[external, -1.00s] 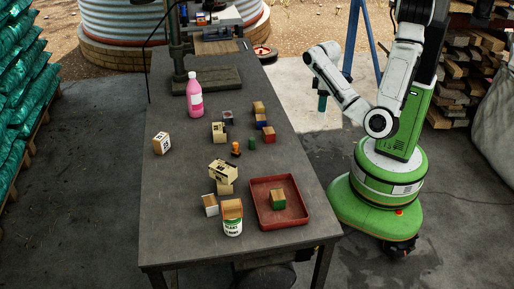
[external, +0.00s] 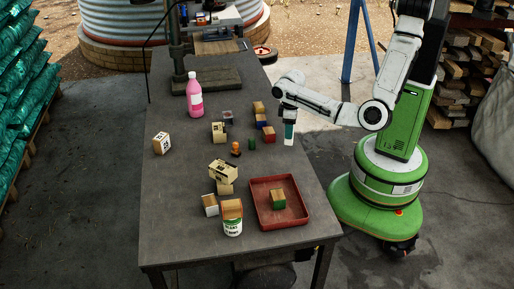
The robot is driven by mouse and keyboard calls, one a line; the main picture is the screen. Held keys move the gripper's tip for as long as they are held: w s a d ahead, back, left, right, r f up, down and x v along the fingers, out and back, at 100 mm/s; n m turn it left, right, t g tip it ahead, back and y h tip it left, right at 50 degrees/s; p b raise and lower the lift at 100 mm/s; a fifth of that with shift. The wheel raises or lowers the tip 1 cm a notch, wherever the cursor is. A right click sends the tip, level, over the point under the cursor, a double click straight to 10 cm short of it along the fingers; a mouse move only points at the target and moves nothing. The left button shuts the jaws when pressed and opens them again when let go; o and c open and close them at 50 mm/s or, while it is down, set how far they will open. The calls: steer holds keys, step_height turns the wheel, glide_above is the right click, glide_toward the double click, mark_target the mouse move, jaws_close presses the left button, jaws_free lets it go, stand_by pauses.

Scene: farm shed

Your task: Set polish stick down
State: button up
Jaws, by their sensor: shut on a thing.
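My gripper (external: 290,118) is shut on the polish stick (external: 289,131), a small upright teal stick with a pale lower end. It hangs below the jaws at the right edge of the dark workbench (external: 180,225). The fingers are small and partly blend with the stick. I cannot tell how high its lower end is above the bench top.
A red tray (external: 302,214) holding a green-and-wood block (external: 278,198) is at the near right. Several small blocks, a green cylinder (external: 251,144) and an orange-topped stamp (external: 235,148) stand mid-bench. Bare bench lies between.

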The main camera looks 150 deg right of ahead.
steer(key=shift+w+f, duration=0.1)
steer(key=shift+f, duration=1.5)
steer(key=o, duration=1.1)
steer(key=shift+f, duration=0.1)
